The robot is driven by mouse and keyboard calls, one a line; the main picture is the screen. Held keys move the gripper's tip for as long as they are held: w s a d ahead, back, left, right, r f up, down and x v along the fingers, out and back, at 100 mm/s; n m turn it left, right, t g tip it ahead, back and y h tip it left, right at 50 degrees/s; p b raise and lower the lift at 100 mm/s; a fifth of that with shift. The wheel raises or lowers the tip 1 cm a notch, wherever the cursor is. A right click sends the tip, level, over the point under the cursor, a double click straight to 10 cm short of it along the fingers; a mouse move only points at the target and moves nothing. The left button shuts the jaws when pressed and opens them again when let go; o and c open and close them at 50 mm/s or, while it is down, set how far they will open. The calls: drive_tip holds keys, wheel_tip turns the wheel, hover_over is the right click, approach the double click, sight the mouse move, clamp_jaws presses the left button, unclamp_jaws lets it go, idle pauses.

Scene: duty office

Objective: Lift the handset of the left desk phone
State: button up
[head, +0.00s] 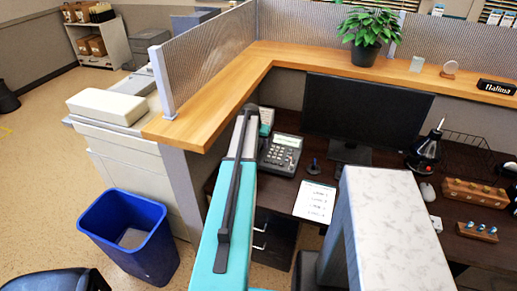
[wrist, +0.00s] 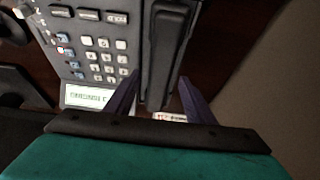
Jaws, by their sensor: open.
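The desk phone (head: 281,152) stands on the dark desk, left of the monitor, with its keypad and pale display showing. In the wrist view the phone (wrist: 90,45) fills the upper left, with its lit display near the bottom. Its dark handset (wrist: 168,45) lies lengthwise along the phone's right side and looks seated. My gripper (wrist: 158,78) is open, with one dark finger on each side of the handset's near end. I cannot tell whether the fingers touch it. In the head view my turquoise arm hides the gripper and the phone's left part.
A monitor (head: 366,111) stands right of the phone. A paper sheet (head: 315,201) lies in front of it. A wooden partition ledge (head: 215,105) rises to the left and behind. A blue bin (head: 128,235) stands on the floor at left. Free desk room beside the phone is small.

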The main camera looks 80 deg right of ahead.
sight(260, 142)
drive_tip(key=shift+f+b, duration=0.25)
drive_tip(key=shift+b, duration=0.05)
idle(0.4)
drive_tip(key=shift+c, duration=0.2)
clamp_jaws()
drive_tip(key=shift+r, duration=0.15)
drive_tip(key=shift+r+p, duration=0.15)
drive_tip(key=shift+p, duration=0.15)
drive_tip(key=shift+r+b, duration=0.95)
drive_tip(key=shift+r, duration=0.65)
drive_tip(key=s+a+r+b, duration=0.1)
drive_tip(key=s+a+b, duration=0.1)
drive_tip(key=a, duration=0.5)
drive_tip(key=s+a+b, duration=0.2)
drive_tip(key=a, duration=0.6)
drive_tip(key=shift+s+a+r, duration=0.15)
drive_tip(key=shift+s+r, duration=0.05)
drive_tip(key=shift+r, duration=0.15)
